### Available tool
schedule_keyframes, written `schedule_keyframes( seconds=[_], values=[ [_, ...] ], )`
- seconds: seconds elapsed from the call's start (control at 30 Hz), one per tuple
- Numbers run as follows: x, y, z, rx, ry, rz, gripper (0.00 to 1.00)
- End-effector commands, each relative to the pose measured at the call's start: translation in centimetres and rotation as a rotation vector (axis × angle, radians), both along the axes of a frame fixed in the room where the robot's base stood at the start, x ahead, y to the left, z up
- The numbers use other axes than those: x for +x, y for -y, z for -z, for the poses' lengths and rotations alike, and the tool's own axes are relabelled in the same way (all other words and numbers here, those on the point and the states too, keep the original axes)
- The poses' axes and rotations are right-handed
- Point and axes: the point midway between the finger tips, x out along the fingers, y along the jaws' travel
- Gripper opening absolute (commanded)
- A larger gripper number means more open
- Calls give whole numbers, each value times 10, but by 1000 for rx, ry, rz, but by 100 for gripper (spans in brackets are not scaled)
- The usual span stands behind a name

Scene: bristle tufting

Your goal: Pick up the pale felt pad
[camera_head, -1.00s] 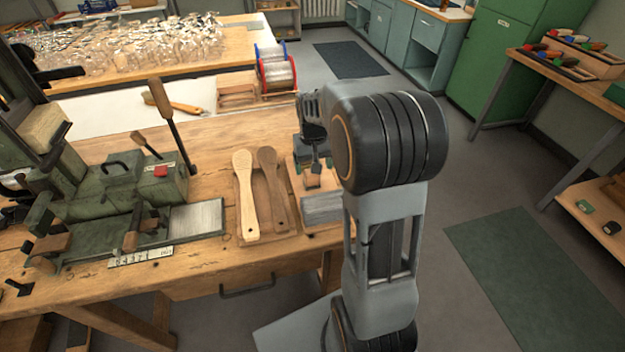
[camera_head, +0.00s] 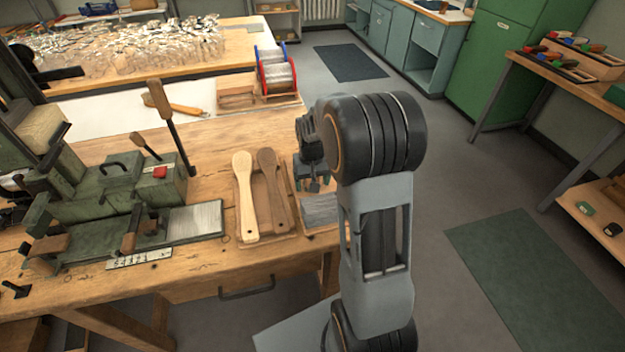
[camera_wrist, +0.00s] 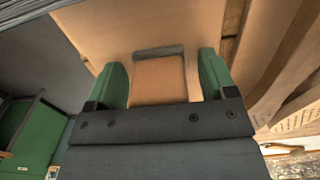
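My gripper (camera_head: 313,184) is low over the wooden tray at the bench's right end. In the wrist view my gripper (camera_wrist: 162,62) has its two green fingers apart. Between them is a small tan-brown pad or block (camera_wrist: 158,80) with a grey far edge. A narrow gap shows between it and each finger. It looks like the felt pad, but its colour is darker than pale, so I cannot be sure. In the head view my gripper and arm hide it.
A grey stack (camera_head: 320,209) lies just in front of my gripper. Two wooden brush handles (camera_head: 244,195) lie in a tray to the left. A green machine (camera_head: 110,190) with levers stands further left. A wire spool (camera_head: 276,72) stands behind.

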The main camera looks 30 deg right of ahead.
Motion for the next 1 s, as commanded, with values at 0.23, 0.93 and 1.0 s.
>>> schedule_keyframes(
  seconds=[0.23, 0.93, 1.0],
  values=[
    [0, 0, 0, 0, 0, 0, 53],
    [0, 0, -11, 0, 1, 0, 27],
    [1, 0, -19, -1, 3, 0, 27]
  ],
)
